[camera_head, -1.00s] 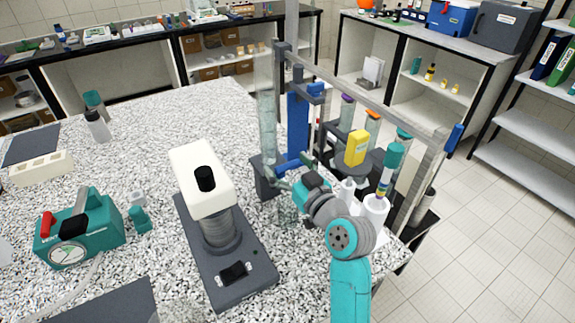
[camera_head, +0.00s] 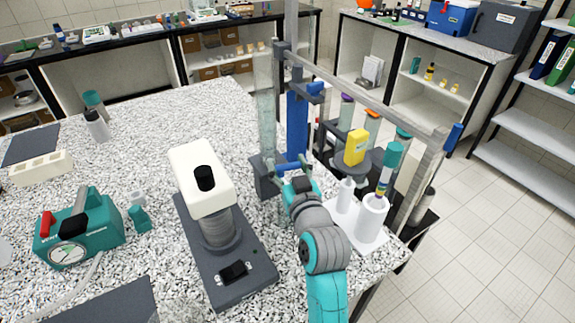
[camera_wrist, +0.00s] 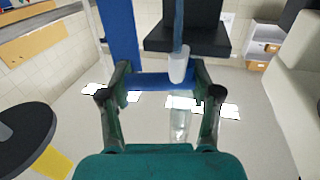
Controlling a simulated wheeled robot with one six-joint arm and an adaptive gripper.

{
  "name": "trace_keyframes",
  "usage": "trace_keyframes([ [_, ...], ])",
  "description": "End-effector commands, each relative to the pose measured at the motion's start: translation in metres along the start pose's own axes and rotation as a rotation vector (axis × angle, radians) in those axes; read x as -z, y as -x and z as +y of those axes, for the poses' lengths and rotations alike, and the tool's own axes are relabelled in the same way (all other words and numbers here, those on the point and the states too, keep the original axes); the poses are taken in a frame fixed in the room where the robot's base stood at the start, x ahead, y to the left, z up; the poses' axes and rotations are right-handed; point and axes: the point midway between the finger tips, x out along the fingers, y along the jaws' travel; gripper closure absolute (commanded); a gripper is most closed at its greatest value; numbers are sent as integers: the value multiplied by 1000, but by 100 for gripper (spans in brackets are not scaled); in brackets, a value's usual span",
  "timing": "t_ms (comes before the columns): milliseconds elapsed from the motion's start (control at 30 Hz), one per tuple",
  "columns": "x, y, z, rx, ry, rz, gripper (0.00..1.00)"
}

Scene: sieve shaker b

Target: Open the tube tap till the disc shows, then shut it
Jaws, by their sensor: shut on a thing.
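The clear tube (camera_head: 266,120) stands upright beside a blue upright panel (camera_head: 298,125). The tap's blue handle (camera_head: 287,166) lies nearly level at the tube's lower end. My gripper (camera_head: 290,180) reaches it from the front. In the wrist view, my gripper's fingertips (camera_wrist: 162,79) are shut on the two ends of the blue handle (camera_wrist: 150,83). A translucent white nozzle (camera_wrist: 179,66) hangs over the handle, and a clear glass piece (camera_wrist: 180,118) shows below. I cannot make out a disc in either view.
A white-topped device (camera_head: 203,180) on a dark base stands close left of my arm. A white tray (camera_head: 372,236) with bottles lies to the right. A grey frame bar (camera_head: 370,97) crosses above.

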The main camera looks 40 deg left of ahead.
Motion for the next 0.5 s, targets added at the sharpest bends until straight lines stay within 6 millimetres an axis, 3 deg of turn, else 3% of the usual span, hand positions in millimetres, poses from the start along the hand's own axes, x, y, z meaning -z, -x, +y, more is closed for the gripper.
trace_keyframes([
  [500,-2,3,0,-136,0,0,72],
])
